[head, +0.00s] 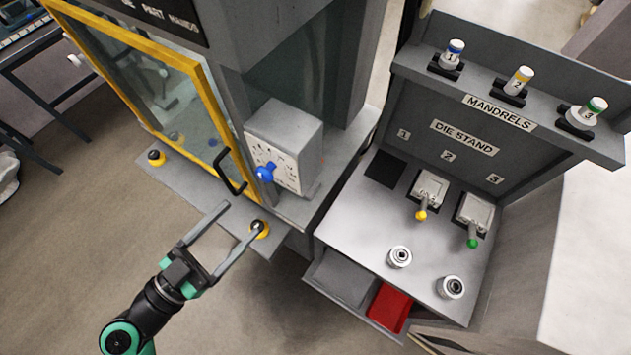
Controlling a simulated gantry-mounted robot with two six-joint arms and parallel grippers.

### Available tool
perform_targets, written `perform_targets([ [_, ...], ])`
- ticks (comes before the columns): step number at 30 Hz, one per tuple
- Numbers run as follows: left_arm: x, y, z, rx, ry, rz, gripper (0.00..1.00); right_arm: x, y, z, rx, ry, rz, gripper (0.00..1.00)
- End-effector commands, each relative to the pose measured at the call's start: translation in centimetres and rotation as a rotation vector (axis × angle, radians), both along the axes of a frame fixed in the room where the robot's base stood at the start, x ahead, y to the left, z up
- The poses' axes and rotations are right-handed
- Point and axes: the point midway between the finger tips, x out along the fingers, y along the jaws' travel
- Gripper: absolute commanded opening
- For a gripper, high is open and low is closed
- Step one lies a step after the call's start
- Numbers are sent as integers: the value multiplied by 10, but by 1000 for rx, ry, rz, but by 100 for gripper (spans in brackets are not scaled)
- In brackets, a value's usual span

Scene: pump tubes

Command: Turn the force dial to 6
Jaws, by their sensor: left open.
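The force dial is a blue knob (265,172) on the white face of a grey box (285,135) fixed to the machine, left of centre in the head view. Small marks ring the knob, too small to read, so I cannot tell its setting. My left gripper (240,230) is open and empty, below and to the left of the knob and apart from it. One fingertip overlaps a yellow-and-black button (259,229) in the picture; I cannot tell whether it touches. My right gripper is not in view.
A yellow-framed glass door (180,85) with a black handle (228,172) stands left of the dial. Another yellow button (156,157) is farther left. At right are the die stand table (370,220), mandrels (520,80) on a shelf and an open drawer with a red section (389,305).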

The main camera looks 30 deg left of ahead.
Motion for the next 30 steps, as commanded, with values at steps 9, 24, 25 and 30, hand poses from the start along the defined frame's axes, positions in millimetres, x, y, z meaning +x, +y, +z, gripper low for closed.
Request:
perform_targets([
  [9,-25,20,-6,-106,100,153,77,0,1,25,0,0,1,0],
  [24,3,18,-10,-100,99,143,77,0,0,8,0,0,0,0],
  [25,6,17,-8,-100,91,142,77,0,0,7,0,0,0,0],
  [30,38,16,-5,-100,90,142,77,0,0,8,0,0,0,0],
])
